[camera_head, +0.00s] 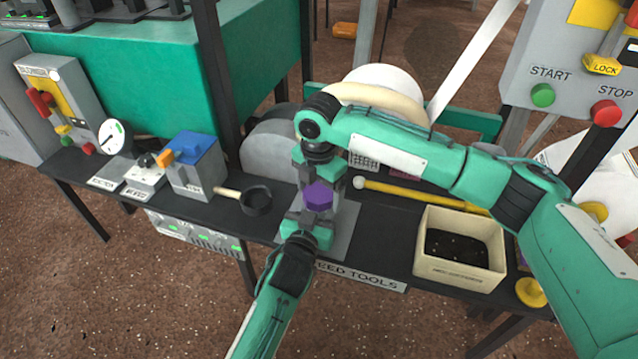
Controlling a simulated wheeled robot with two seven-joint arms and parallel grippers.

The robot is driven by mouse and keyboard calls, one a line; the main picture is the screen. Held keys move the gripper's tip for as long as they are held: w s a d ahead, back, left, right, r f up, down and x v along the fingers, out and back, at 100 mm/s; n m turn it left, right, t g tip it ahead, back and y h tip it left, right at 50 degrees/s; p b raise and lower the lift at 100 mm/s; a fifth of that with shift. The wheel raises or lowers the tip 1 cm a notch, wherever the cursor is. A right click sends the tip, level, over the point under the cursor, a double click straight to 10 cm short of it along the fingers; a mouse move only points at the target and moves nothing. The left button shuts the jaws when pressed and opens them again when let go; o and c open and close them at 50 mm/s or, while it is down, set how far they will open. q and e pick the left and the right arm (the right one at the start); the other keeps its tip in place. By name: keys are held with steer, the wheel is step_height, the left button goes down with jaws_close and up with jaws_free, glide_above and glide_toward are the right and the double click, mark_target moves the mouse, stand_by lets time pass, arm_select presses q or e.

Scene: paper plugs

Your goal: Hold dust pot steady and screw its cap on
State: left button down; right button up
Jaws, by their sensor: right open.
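A purple hexagonal piece (318,196) stands at the middle of the bench, over a grey plate (345,235). I cannot tell whether it is the dust pot, its cap, or both together. My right gripper (320,180) points down from above, open, with its fingers beside the upper part of the purple piece. My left gripper (308,214) reaches in from the front, low at the purple piece. Whether its fingers close on the pot is hidden. The grippers cover most of the pot and any seam between pot and cap.
A cream bin (460,268) with dark contents stands to the right. A black pan (256,201) with a wooden handle lies to the left, near a blue-topped box (195,160). A yellow rod (420,194) lies behind. A START/STOP panel (565,75) rises at the right.

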steer(key=c, duration=1)
steer(key=m, duration=1)
steer(key=shift+s, duration=0.1)
steer(key=m, duration=1.1)
steer(key=o, duration=1.1)
